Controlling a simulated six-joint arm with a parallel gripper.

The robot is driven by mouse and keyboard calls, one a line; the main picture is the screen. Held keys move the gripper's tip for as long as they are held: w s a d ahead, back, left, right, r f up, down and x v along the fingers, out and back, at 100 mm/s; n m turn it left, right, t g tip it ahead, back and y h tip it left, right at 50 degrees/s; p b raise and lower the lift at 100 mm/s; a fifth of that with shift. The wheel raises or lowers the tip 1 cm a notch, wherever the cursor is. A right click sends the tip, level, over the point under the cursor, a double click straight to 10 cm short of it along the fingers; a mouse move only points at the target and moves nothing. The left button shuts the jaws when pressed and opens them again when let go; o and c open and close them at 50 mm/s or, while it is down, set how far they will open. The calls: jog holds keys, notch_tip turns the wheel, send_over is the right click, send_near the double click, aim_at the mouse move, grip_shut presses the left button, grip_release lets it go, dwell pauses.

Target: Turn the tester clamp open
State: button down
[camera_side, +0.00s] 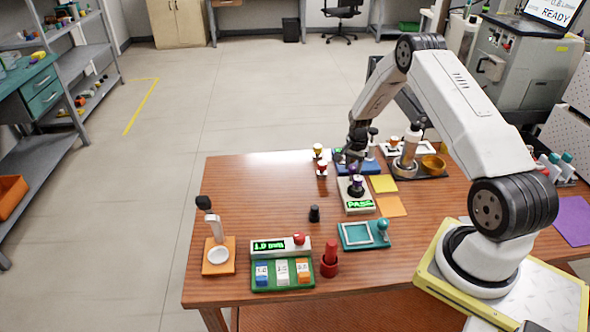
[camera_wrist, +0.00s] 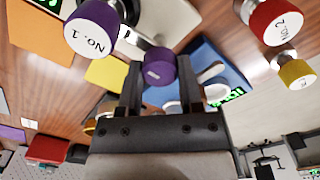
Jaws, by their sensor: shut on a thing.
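The tester (camera_side: 346,206) is a pale box with a lit green PASS display, right of the table's middle. A purple-capped particle marked No. 1 (camera_wrist: 92,28) stands at the tester, close to my gripper in the wrist view. My gripper (camera_side: 354,168) is over the tester, pointing down. In the wrist view, its two fingers (camera_wrist: 160,88) are around a purple knob (camera_wrist: 159,67) on a grey lever, which I take as the clamp handle. The gripper is shut on this knob. The clamp's jaws and its exact angle are hidden or too small to tell.
A red particle marked No. 2 (camera_wrist: 277,20) and a yellow one (camera_wrist: 296,73) stand left of the tester in the side view. A blue device (camera_side: 373,167) is behind it.

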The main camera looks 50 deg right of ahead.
jog(key=n, duration=0.4)
jog(key=shift+n, duration=0.4)
jog(key=n, duration=0.4)
jog(key=shift+n, duration=0.3)
jog(key=n, duration=0.4)
jog(key=shift+n, duration=2.1)
jog(key=shift+c, duration=1.2)
grip_release()
jog(key=shift+r, duration=0.15)
